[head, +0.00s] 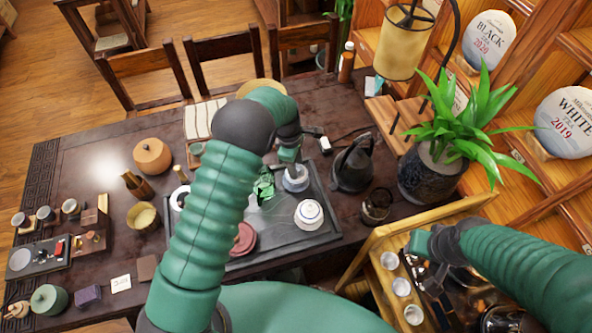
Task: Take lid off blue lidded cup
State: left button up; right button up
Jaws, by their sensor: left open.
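A white lidded cup with blue bands (309,215) stands on the dark tea tray (285,238), its lid seated on top. Just behind it is a small blue-grey cup (296,184), partly covered by my left gripper (290,165). My left gripper points down over this blue-grey cup, open, behind the white lidded cup and apart from it. I cannot tell whether its fingers touch the blue-grey cup. My right arm comes in from the right over the wooden cart. Its gripper (437,285) is small and dark, and its fingers are not clear.
A crumpled green item (264,186) and a red-brown round dish (243,239) lie left of the cups. A dark kettle (353,165) stands to the right, near a potted plant (432,170). The wooden cart (372,240) holds several white cups. The left tabletop has bare patches.

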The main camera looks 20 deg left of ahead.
pick_arm(q)
jog(key=shift+s+d+r, duration=0.15)
jog(key=shift+s+d, duration=0.05)
jog(key=shift+d, duration=0.05)
jog(key=c, duration=0.3)
jog(key=shift+a, duration=0.15)
jog(key=c, duration=0.5)
jog(key=shift+a, duration=0.25)
grip_shut()
jog(key=shift+d, duration=0.15)
